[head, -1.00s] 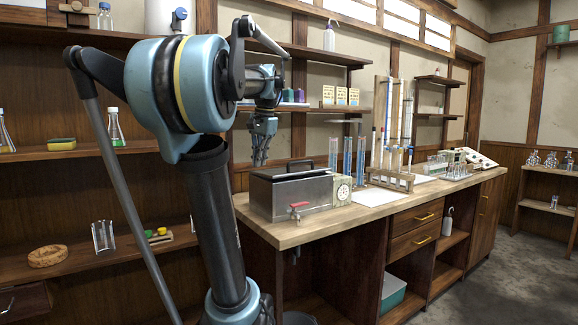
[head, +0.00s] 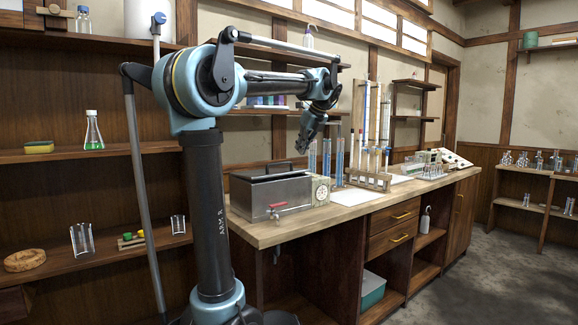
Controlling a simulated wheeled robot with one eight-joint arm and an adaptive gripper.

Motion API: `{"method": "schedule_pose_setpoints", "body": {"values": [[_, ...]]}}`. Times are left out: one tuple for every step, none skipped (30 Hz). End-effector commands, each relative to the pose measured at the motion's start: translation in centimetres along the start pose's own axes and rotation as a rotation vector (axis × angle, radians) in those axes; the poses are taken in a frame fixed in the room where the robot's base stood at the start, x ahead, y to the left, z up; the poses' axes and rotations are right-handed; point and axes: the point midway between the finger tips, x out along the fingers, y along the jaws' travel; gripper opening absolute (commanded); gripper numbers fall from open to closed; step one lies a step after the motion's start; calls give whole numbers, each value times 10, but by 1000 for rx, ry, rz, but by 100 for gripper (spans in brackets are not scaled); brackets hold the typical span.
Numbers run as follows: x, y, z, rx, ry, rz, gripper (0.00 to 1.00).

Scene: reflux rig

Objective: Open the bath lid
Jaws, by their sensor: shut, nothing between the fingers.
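The bath is a grey metal box (head: 272,197) on the left end of the wooden bench, with a red-handled tap at its front. Its metal lid (head: 278,174) lies over the top and bears a dark handle (head: 264,165). I cannot tell whether the lid sits fully flat. My gripper (head: 301,149) points down above the bath's right end, near its rear, apart from the lid and handle as far as I can see. Its fingers are shut with nothing between them.
Tall blue-filled cylinders (head: 339,161) and a wooden rack of glass tubes (head: 370,180) stand to the right, near my gripper. A white sheet (head: 350,197) lies on the bench (head: 300,226). Shelves line the wall behind.

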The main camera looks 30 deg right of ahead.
Motion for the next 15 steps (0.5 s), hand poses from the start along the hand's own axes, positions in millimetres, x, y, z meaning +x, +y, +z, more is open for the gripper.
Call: {"method": "schedule_pose_setpoints", "body": {"values": [[3,1,1,1,-1,2,0],[6,2,2,0,-1,3,0],[10,3,3,-3,-1,5,0],[14,4,4,-5,0,6,0],[18,5,4,-7,0,6,0],[24,6,4,-8,0,7,0],[29,6,5,-9,0,8,0],[35,7,5,-10,0,8,0],[42,7,6,-11,1,8,0],[47,8,6,-12,0,8,0],[52,8,6,-12,0,8,0],[59,8,6,-13,0,8,0],[64,8,6,-13,0,8,0],[68,8,6,-13,0,8,0],[74,8,6,-13,0,8,0]]}}
